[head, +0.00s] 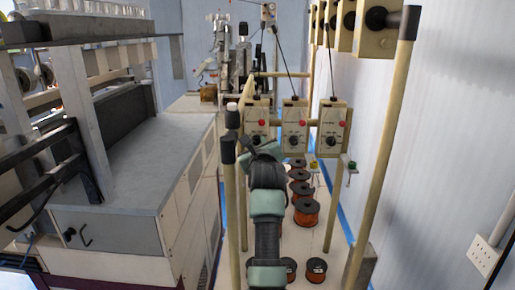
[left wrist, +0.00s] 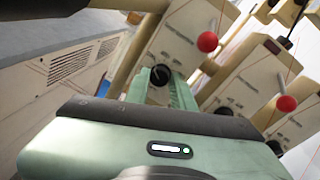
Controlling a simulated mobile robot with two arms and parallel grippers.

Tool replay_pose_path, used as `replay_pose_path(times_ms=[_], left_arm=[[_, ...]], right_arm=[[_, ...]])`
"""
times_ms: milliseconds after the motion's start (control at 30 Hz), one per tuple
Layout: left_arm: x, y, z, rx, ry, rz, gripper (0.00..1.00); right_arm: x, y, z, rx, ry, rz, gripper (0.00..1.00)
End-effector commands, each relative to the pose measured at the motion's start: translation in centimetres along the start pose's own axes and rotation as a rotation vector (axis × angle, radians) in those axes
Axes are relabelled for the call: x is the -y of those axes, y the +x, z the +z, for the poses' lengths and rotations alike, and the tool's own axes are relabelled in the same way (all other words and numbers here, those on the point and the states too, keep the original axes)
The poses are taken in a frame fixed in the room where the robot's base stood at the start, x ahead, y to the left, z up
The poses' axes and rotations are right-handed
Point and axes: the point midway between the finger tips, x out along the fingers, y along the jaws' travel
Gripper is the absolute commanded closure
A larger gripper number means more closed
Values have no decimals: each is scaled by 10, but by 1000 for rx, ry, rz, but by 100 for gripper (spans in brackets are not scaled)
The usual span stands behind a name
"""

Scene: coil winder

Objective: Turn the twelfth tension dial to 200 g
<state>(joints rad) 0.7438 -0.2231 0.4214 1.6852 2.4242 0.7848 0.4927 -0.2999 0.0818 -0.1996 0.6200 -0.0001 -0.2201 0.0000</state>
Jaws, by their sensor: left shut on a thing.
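Three beige tension boxes with black dials and red knobs hang in a row in the head view: a left box (head: 256,117), a middle box (head: 294,121) and a right box (head: 332,123). My left gripper (head: 259,147) reaches up to the left box. In the left wrist view my left gripper (left wrist: 161,88) has its green fingers on either side of a black dial (left wrist: 160,74) and is shut on it. The dial's scale and setting are too small to read. No box number is legible. My right gripper is not in view.
Orange wire spools (head: 306,212) stand in a row on the pale base below the boxes. A beige post (head: 380,150) rises at the right, and more boxes (head: 376,30) hang above. A grey machine cabinet (head: 130,160) fills the left side.

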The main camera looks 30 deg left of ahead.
Motion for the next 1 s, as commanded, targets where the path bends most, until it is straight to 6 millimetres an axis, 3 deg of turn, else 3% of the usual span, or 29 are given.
replay_pose_path(times_ms=[467, 500, 533, 1000], left_arm=[[1, 0, 2, 1, -15, -2, 100], [1, 0, 2, 1, -15, -2, 65], [1, 0, 2, 1, -15, -2, 56], [7, -3, -2, -2, -16, -2, 54]], right_arm=[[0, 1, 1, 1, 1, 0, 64], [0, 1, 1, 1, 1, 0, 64], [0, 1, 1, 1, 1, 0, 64], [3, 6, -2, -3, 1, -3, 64]])
